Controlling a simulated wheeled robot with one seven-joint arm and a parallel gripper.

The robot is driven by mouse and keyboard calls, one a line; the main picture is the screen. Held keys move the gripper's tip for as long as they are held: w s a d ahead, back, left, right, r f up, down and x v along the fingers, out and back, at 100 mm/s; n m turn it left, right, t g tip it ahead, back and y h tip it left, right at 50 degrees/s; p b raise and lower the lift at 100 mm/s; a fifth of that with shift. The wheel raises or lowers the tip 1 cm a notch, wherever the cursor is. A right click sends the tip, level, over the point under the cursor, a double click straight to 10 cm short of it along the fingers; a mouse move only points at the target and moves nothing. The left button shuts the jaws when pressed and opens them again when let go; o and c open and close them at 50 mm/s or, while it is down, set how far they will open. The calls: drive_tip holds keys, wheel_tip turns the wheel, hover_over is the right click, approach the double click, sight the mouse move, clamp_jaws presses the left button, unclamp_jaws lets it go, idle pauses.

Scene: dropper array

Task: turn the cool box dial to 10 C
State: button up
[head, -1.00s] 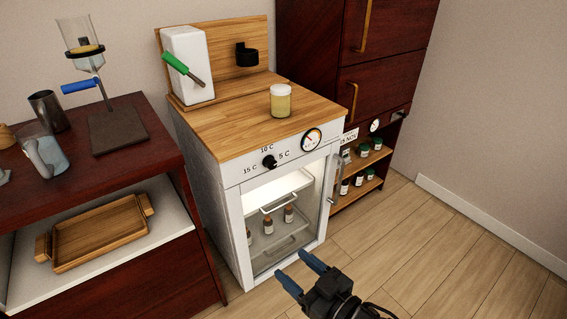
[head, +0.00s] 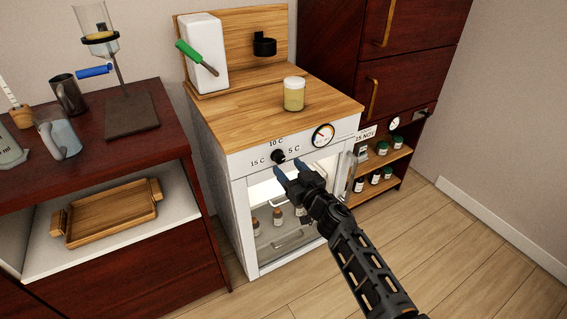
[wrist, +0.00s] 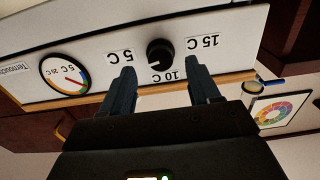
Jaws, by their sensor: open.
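The cool box (head: 240,215) is a white cabinet with a wooden top and a glass front door. Its black dial (head: 279,156) sits on the front panel among the labels 15 C, 10 C and 5 C. The dial also shows in the wrist view (wrist: 160,52), where the picture is turned over; a pale mark on it seems to lie toward 5 C, but its exact setting is hard to read. My gripper (head: 288,168) is open in front of the panel. In the wrist view its blue fingers (wrist: 161,72) lie apart on either side of the dial, and nothing is held.
A round gauge (head: 323,135) is right of the dial, and the door handle (head: 350,172) stands out below it. A jar (head: 294,94) is on the wooden top. A dark bench (head: 170,130) is at left; open floor is at right.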

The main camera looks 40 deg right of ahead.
sight(281, 160)
drive_tip(key=shift+b+x, duration=0.35)
drive_tip(key=shift+x, duration=1.7)
drive_tip(key=c, duration=1)
drive_tip(key=shift+c, duration=0.2)
